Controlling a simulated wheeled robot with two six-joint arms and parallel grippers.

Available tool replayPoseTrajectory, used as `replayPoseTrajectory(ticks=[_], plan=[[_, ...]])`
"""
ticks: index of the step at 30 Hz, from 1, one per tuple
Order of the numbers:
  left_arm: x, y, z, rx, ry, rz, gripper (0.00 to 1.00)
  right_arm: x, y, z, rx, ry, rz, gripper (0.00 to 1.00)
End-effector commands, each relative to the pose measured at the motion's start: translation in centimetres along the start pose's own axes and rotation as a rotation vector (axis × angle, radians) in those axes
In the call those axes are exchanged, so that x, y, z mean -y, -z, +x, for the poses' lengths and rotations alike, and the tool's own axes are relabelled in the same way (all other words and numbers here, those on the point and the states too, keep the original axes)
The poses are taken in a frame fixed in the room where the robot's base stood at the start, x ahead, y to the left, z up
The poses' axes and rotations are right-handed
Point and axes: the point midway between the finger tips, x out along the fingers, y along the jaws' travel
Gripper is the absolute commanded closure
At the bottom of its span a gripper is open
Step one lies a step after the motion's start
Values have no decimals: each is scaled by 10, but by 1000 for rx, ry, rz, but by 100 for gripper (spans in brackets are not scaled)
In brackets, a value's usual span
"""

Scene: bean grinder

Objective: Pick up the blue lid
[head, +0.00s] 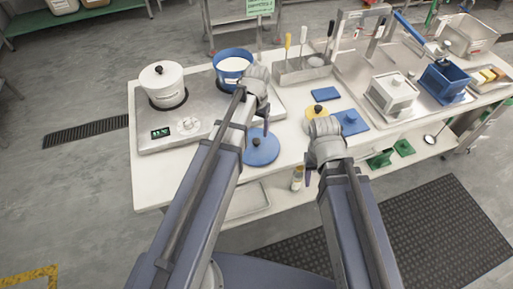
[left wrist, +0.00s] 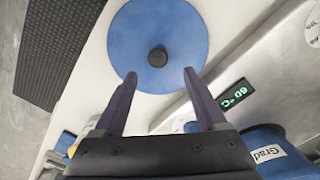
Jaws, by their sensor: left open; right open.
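The blue lid (head: 262,153) is a flat disc with a dark round knob, lying on the white table's front part, right of the hot plate. It also shows in the left wrist view (left wrist: 178,25), with its knob (left wrist: 157,57) near the lid's lower edge in that picture. My left gripper (head: 262,126) is open above the lid; in the left wrist view its fingertips (left wrist: 159,73) lie either side of the knob line, just short of the knob and apart from it. My right gripper (head: 312,168) hangs near the table's front edge, its fingers mostly hidden by its wrist.
A white lidded pot (head: 163,85) and a blue pot (head: 233,63) stand on a hot plate (head: 150,142). A utensil holder (head: 300,70) stands behind.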

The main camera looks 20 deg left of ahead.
Motion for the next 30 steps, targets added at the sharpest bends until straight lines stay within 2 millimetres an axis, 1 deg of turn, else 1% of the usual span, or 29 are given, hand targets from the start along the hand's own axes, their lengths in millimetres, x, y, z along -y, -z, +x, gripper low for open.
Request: replayPoseTrajectory(ticks=[5,12,15,23,24,30], plan=[[-1,-3,14,0,0,0,26,1,1,14,0,0,0,50],[-3,-8,44,0,0,0,26,4,2,43,0,0,0,50],[-3,-7,52,0,0,0,26,5,3,51,0,0,0,50],[-3,-7,51,0,0,0,26,5,3,50,0,0,0,50],[-3,-7,51,0,0,0,27,5,3,50,0,0,0,50],[-3,-7,51,0,0,0,50,5,3,50,0,0,0,50]])
